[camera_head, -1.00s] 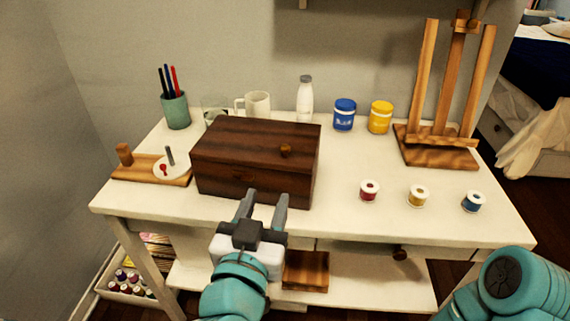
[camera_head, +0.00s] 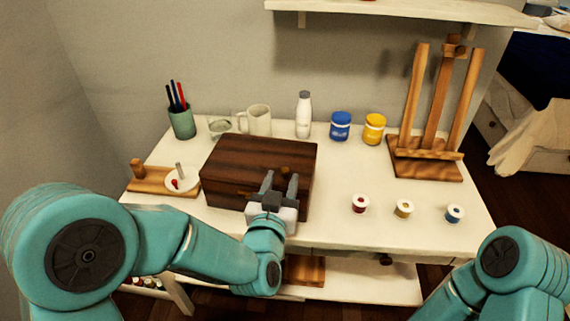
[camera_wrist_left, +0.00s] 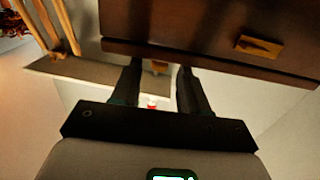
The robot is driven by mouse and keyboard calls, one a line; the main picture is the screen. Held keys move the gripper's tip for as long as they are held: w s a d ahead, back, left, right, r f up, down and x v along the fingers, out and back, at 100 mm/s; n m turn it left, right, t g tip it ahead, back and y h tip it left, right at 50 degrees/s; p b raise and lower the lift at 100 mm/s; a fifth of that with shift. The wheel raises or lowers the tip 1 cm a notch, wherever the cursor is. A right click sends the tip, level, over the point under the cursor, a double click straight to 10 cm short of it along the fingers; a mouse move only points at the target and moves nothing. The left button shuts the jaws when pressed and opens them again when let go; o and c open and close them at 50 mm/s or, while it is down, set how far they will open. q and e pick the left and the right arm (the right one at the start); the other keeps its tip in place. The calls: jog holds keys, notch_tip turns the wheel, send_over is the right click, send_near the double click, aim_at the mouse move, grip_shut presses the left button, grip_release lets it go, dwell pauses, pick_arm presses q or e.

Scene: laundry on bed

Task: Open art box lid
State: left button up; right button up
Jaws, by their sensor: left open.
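The art box (camera_head: 232,186) is dark brown wood and stands on the white desk with its lid (camera_head: 255,148) shut. My right gripper is out of view.
On the desk (camera_head: 330,225), a palette board (camera_head: 150,182) lies left and a pen cup (camera_head: 182,122) behind. A mug (camera_head: 259,120), bottle (camera_head: 304,115) and paint jars (camera_head: 341,126) stand at the back.

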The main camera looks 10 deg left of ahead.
aim_at(284, 174)
pick_arm(q)
jog(key=w, duration=0.4)
jog(key=shift+d, duration=0.15)
jog(key=shift+r, duration=0.1)
grip_shut()
